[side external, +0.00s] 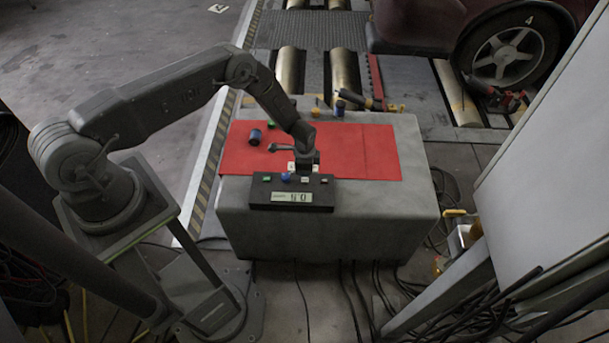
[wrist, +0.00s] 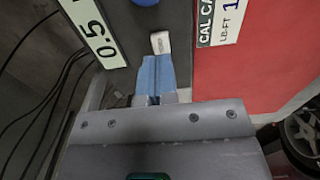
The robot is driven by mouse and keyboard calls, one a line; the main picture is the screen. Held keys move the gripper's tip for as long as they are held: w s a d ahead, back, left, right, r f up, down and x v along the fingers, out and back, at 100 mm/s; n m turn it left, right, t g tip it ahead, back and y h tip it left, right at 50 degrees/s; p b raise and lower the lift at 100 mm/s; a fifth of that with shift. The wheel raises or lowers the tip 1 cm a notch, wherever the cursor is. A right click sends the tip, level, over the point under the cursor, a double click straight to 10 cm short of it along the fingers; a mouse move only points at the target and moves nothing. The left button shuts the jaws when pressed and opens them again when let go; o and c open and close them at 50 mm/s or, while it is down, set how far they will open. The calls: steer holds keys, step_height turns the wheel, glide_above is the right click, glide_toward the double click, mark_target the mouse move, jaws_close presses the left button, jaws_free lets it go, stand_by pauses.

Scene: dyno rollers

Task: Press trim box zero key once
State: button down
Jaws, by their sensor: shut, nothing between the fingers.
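The trim box (side external: 262,190) is a dark box at the front edge of the red mat, with a lit display (side external: 291,197) on its near face. In the wrist view the display (wrist: 95,32) shows digits like 0.5. Its top carries a green key (side external: 266,178), a blue knob (side external: 285,177) and a pale key (side external: 305,180). My gripper (wrist: 155,62) is shut and empty, its blue fingertips just beside a white key (wrist: 160,42) with small unreadable lettering. I cannot tell whether they touch it. From the side, the wrist is over the box's back edge.
The red mat (side external: 370,150) covers much of the grey bench (side external: 330,225). A blue cylinder (side external: 255,137) and a grey-handled tool (side external: 285,147) lie on it. A printed calibration card (wrist: 220,20) lies beside the box. Cables hang below the bench front.

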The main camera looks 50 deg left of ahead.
mark_target(304, 180)
steer(key=shift+f, duration=1.45)
steer(key=shift+s+f, duration=0.15)
steer(key=shift+f, duration=0.85)
steer(key=shift+r, duration=0.15)
steer(key=r, duration=0.6)
steer(key=w+r, duration=0.1)
steer(key=r, duration=0.1)
steer(key=shift+r, duration=0.4)
